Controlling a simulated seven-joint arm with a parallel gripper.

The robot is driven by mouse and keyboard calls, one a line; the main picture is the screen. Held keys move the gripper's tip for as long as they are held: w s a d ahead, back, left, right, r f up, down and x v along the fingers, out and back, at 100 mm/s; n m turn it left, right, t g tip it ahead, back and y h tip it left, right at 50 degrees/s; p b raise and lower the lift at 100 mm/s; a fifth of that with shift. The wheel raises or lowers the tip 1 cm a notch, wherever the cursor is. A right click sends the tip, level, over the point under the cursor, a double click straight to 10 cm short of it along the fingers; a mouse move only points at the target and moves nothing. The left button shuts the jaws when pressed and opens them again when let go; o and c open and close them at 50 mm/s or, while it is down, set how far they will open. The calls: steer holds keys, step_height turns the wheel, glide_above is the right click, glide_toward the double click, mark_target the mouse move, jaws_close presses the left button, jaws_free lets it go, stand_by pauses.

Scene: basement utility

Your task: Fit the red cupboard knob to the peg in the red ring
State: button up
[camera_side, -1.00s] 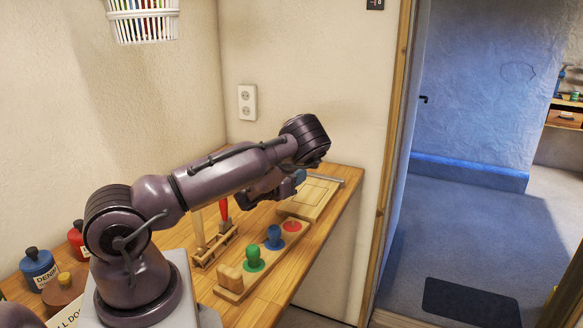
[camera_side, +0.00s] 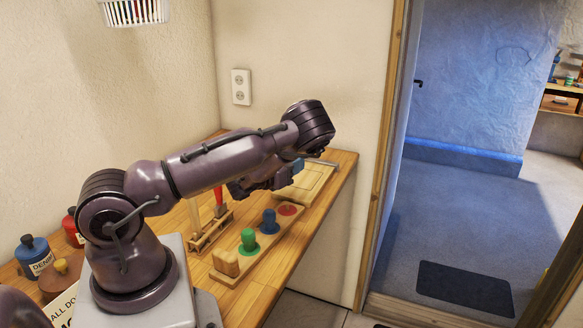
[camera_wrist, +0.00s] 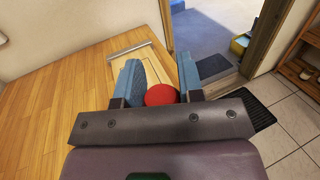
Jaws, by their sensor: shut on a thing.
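My gripper (camera_wrist: 161,80) is shut on the red cupboard knob (camera_wrist: 161,95), which shows between its two blue-padded fingers in the wrist view. In the side view my gripper (camera_side: 294,168) is over the pale panel at the far end of the bench, beyond the red ring, and the knob is hidden there. The red ring (camera_side: 282,212) lies at the far end of a long wooden board (camera_side: 222,272). A small peg seems to stand in it, too small to make out well. The red ring is not in the wrist view.
The board also holds a blue knob (camera_side: 269,217), a green knob (camera_side: 248,238) and a wooden block (camera_side: 226,263). A wooden rack (camera_side: 208,231) with upright tools stands left of it. The pale panel (camera_side: 315,183) lies at the bench's far end.

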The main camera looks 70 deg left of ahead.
step_height(320, 180, up, 17)
steer(key=w+a+f+n+g+y, duration=0.1)
steer(key=a+f+n+g+y, duration=0.3)
steer(key=f+y, duration=0.3)
steer(key=shift+w+f+n+g, duration=0.25)
steer(key=shift+f+n+g, duration=0.2)
steer(key=shift+n+g, duration=0.35)
steer(key=g, duration=0.1)
steer(key=n+g+y, duration=0.2)
steer(key=shift+s+a+f, duration=0.3)
steer(key=shift+a, duration=0.1)
steer(key=s+d+r+n+g, duration=0.35)
steer(key=r+n+g, duration=0.55)
steer(key=g, duration=0.6)
steer(key=shift+n, duration=0.7)
steer(key=f, duration=1.8)
steer(key=shift+w+d+f, duration=0.2)
steer(key=shift+d+f, duration=0.05)
steer(key=shift+f, duration=0.15)
